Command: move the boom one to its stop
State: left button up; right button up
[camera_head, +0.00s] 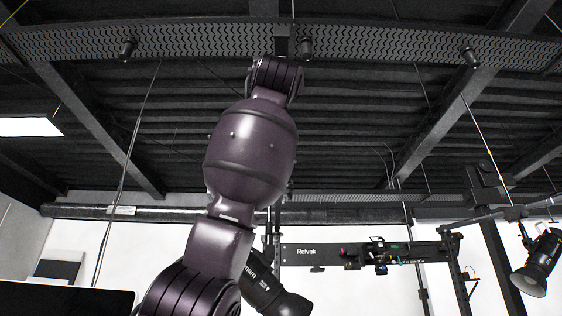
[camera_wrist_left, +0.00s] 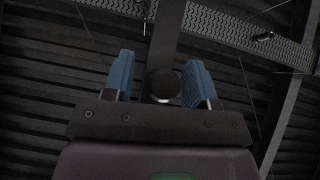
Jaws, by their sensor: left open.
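No boom in view is clearly marked as one. A black horizontal beam lettered "Relvok" (camera_head: 335,254) runs behind my arm in the head view and carries small camera-like devices (camera_head: 381,257). A thin dark boom (camera_head: 515,212) slants in from the right edge, above a black lamp (camera_head: 538,262). My left arm rises through the middle of the head view, up toward the ceiling truss; its fingers cannot be made out there. In the left wrist view my left gripper (camera_wrist_left: 160,68) is open, with two blue fingers apart. A dark round thing (camera_wrist_left: 162,86) shows between them; whether it lies within reach is unclear.
A perforated ceiling truss (camera_head: 180,40) with small spotlights (camera_head: 470,57) crosses the top; it also shows in the left wrist view (camera_wrist_left: 230,28). A black studio light (camera_head: 272,295) stands partly behind my arm. A dark panel (camera_head: 65,300) fills the lower left corner.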

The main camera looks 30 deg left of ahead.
pick_arm(q)
jog(key=shift+s, duration=0.1)
jog(key=b+v, duration=0.4)
jog(key=v, duration=0.6)
jog(key=shift+s+f, duration=0.2)
jog(key=shift+f, duration=0.15)
jog(key=shift+d, duration=0.1)
